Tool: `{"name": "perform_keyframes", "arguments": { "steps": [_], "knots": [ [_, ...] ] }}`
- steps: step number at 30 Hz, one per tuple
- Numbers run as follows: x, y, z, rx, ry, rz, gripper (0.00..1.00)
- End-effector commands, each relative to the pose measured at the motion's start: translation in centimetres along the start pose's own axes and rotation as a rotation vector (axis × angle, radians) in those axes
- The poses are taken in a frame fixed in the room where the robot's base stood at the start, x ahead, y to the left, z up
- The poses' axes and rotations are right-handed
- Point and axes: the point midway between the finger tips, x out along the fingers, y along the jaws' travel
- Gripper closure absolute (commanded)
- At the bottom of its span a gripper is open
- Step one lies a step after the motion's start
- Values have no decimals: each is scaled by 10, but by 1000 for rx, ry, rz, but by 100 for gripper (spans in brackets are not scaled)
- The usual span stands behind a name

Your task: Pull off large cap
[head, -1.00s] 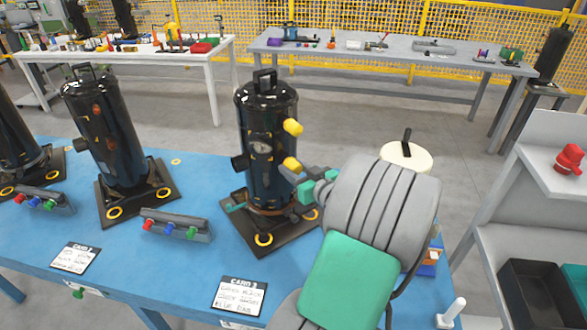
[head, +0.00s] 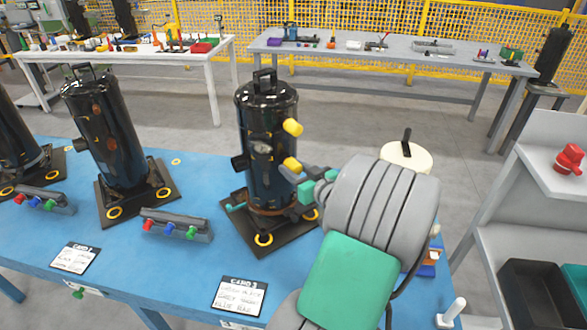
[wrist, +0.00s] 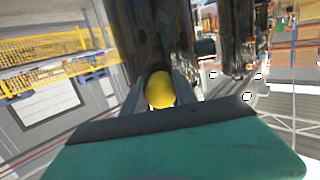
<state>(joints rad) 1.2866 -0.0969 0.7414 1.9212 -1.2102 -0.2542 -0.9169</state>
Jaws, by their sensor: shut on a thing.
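A black compressor (head: 268,110) stands upright on a dark base plate near the right end of the blue table. Two yellow caps show on its right side: an upper one (head: 292,127) and a lower one (head: 291,164). My gripper (head: 297,176) is at the lower cap, coming from the right. In the wrist view, a round yellow cap (wrist: 160,90) sits between the fingers of my gripper (wrist: 160,96), against the dark body. The gripper is shut on this cap, which appears still at the compressor. My wrist hides part of the compressor's lower right.
Another black compressor (head: 103,130) stands to the left. A grey holder with coloured plugs (head: 175,225) and a white card (head: 238,297) lie on the blue table (head: 130,265). A grey shelf with a red part (head: 569,159) stands at the right.

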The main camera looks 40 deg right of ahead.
Motion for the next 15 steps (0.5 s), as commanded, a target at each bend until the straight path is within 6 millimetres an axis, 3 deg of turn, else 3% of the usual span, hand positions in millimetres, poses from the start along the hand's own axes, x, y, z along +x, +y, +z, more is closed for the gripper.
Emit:
{"name": "perform_keyframes", "arguments": {
  "steps": [15],
  "knots": [
    [-9,1,2,0,0,2,100]
  ]
}}
